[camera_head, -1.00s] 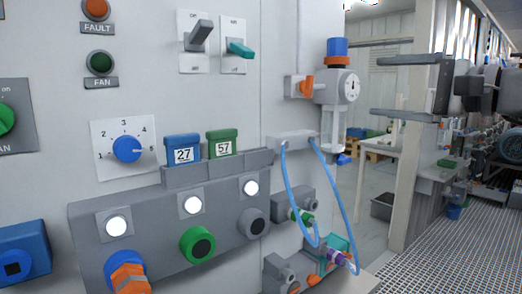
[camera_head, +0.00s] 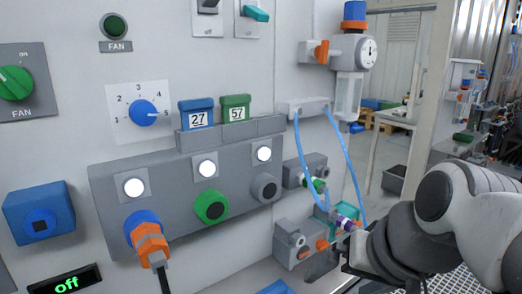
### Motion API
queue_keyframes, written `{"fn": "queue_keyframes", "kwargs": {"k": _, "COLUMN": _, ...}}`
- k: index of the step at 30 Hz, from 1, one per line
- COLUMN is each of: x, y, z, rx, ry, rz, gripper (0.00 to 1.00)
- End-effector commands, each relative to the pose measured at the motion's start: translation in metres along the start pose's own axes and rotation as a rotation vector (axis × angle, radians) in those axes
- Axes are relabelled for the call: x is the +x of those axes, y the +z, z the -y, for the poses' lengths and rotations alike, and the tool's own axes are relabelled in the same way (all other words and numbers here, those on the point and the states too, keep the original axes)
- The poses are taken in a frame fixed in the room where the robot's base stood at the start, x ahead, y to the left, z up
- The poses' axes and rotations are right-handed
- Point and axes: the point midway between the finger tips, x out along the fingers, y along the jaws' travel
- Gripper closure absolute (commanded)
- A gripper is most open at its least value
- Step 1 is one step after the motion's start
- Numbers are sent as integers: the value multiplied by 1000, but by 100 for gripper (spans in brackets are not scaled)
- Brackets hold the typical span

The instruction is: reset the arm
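My arm (camera_head: 445,220) reaches in from the right edge, with white and dark grey links in front of the lower right of the scene. My gripper (camera_head: 362,262) is at its lower left end, close to the bottom edge of the picture. Its fingers are mostly cut off or hidden, so I cannot see whether they are open or hold anything.
A grey wall panel carries a blue box 27 (camera_head: 197,113), a green box 57 (camera_head: 236,107), a blue dial (camera_head: 143,114) and an orange connector (camera_head: 149,243) with a dark cable. A gauge unit (camera_head: 366,53) is at upper right. A blue tube (camera_head: 345,155) hangs below it. Floor shows beyond.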

Motion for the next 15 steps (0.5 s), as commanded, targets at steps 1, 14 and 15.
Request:
{"fn": "queue_keyframes", "kwargs": {"k": 1, "x": 10, "y": 17, "z": -11, "rx": -75, "ry": 57, "rz": -1, "gripper": 5}}
{"fn": "queue_keyframes", "kwargs": {"k": 14, "x": -47, "y": 5, "z": -16, "rx": -251, "ry": 197, "rz": -10, "gripper": 5}}
{"fn": "queue_keyframes", "kwargs": {"k": 15, "x": -55, "y": 1, "z": -14, "rx": -250, "ry": 197, "rz": -10, "gripper": 5}}
